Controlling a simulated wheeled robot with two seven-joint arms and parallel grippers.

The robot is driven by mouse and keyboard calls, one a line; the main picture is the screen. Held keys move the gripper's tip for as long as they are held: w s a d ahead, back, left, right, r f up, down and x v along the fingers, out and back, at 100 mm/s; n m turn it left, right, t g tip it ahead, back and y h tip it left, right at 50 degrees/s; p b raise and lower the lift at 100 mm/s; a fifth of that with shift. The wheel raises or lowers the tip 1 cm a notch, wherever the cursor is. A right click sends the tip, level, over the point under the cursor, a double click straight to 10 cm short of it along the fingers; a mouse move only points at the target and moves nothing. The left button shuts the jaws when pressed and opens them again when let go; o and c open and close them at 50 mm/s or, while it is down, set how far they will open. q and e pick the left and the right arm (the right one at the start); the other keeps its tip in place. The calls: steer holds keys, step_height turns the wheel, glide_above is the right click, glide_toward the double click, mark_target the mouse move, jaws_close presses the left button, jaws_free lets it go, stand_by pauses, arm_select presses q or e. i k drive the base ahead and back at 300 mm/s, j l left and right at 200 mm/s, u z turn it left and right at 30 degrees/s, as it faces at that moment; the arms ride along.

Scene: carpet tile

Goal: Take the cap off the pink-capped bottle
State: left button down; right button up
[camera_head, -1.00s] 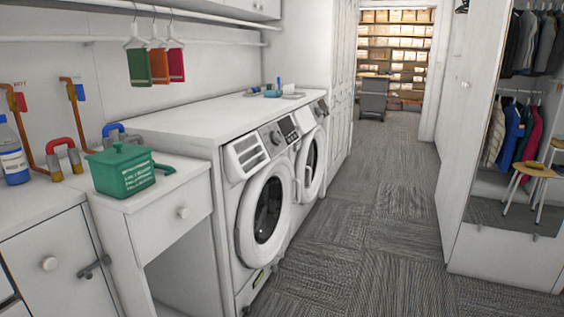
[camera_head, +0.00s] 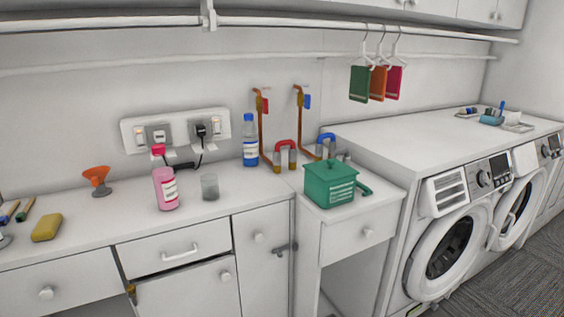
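The pink-capped bottle (camera_head: 165,187) stands upright on the white counter, left of centre. It holds pink liquid, has a white label, and its pink cap (camera_head: 158,150) is on top. A blue-capped bottle (camera_head: 250,142) with a blue and white label stands further back to its right. Neither of my grippers shows in the head view.
A small grey cup (camera_head: 209,187) stands just right of the pink bottle. An orange funnel (camera_head: 97,180) and a yellow sponge (camera_head: 47,227) lie to its left. A green lidded box (camera_head: 330,184) sits on the cabinet at right. Wall sockets (camera_head: 176,131) with a black plug are behind.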

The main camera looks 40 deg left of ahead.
mark_target(162, 172)
steer(key=u, duration=2.05)
steer(key=i+z, duration=0.15)
